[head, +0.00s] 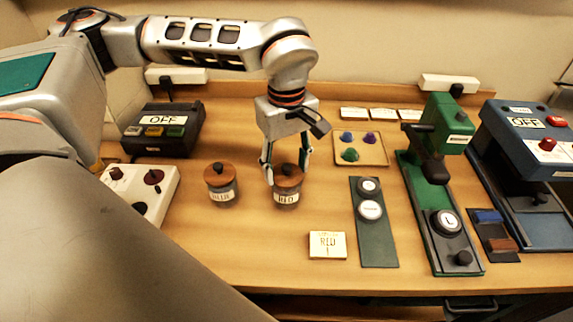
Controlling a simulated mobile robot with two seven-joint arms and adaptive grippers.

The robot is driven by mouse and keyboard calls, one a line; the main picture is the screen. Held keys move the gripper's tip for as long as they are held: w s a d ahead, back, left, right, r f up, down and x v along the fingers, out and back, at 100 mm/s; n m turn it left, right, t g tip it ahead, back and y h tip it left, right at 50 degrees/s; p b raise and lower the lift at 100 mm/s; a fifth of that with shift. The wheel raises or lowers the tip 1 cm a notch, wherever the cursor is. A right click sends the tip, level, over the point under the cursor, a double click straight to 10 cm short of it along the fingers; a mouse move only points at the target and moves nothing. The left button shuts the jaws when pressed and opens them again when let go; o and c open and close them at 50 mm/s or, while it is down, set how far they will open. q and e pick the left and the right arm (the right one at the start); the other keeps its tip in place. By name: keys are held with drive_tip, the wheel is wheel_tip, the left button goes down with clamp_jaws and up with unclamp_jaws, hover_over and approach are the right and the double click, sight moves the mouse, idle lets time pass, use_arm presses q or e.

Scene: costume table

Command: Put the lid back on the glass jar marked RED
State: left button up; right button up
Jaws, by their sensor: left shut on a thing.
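The glass jar marked RED (287,198) stands upright near the middle of the table, its label partly covered by a finger. A round wooden lid (290,177) is at its top; I cannot tell whether it rests fully on the rim. My left gripper (285,173) comes down from above, with its fingers either side of the lid's middle, shut on the lid's knob, which is mostly hidden. My right gripper is not in view.
A jar marked BLUE (222,193) with a wooden lid stands close on the left. A card reading RED (327,244) lies in front. A tray (374,157) with coloured pieces, a dark green mat (373,240) and a green press (440,150) stand to the right.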

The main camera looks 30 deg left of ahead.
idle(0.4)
use_arm(q)
drive_tip(key=o, duration=1.1)
drive_tip(key=shift+c, duration=0.2)
drive_tip(key=o, duration=0.5)
drive_tip(key=shift+r+p, duration=1.95)
drive_tip(key=shift+r, duration=1.5)
